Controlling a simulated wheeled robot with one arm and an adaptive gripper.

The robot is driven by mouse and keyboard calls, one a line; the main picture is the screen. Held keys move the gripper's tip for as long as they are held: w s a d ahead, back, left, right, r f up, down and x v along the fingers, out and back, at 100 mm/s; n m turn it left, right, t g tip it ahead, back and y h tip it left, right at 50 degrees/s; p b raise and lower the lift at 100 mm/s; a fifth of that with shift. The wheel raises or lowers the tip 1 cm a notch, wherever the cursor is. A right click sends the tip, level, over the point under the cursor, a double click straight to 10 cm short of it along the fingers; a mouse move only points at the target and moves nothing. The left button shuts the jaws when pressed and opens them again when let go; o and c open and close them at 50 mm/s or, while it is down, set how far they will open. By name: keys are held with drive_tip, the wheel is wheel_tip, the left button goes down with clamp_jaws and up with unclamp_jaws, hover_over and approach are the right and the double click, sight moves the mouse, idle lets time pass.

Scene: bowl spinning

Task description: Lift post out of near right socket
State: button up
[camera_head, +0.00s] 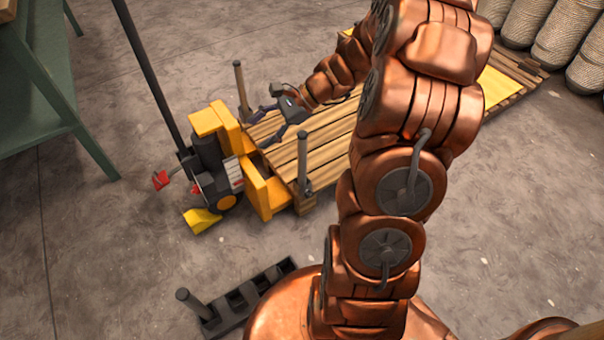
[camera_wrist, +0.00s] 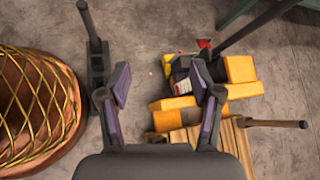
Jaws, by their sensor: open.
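A wooden pallet (camera_head: 318,150) carries upright posts at its two left corners in the head view. The nearer post (camera_head: 303,160) is grey-brown and stands in a socket at the near corner. The farther post (camera_head: 241,88) stands at the far left corner and also shows at the right in the wrist view (camera_wrist: 268,123). My gripper (camera_head: 257,127) is above the pallet's left end, between the two posts and apart from both. Its fingers (camera_wrist: 162,84) are spread with nothing between them. The nearer post cannot be made out in the wrist view.
A yellow and black pallet jack (camera_head: 222,165) with a long dark handle (camera_head: 148,75) stands at the pallet's left end. A dark slotted rack (camera_head: 240,298) with one post (camera_head: 193,303) lies on the floor.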

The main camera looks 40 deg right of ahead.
drive_tip(key=w+d+f+m+t+b, duration=0.4)
drive_tip(key=d+f+m+b, duration=0.2)
drive_tip(key=d+f, duration=0.55)
drive_tip(key=m+t+h+b, duration=0.3)
drive_tip(key=m+b, duration=0.1)
drive_tip(key=m, duration=0.1)
approach(302, 138)
wheel_tip(302, 138, down, 3)
drive_tip(key=w, duration=0.3)
drive_tip(key=b+x, duration=0.3)
drive_tip(key=x, duration=0.3)
drive_tip(key=shift+w+a+f+b, duration=0.15)
drive_tip(key=shift+w+a+b, duration=0.05)
drive_tip(key=shift+w+b, duration=0.1)
drive_tip(key=shift+w+a, duration=0.2)
drive_tip(key=shift+w, duration=0.2)
drive_tip(key=shift+c, duration=0.2)
clamp_jaws()
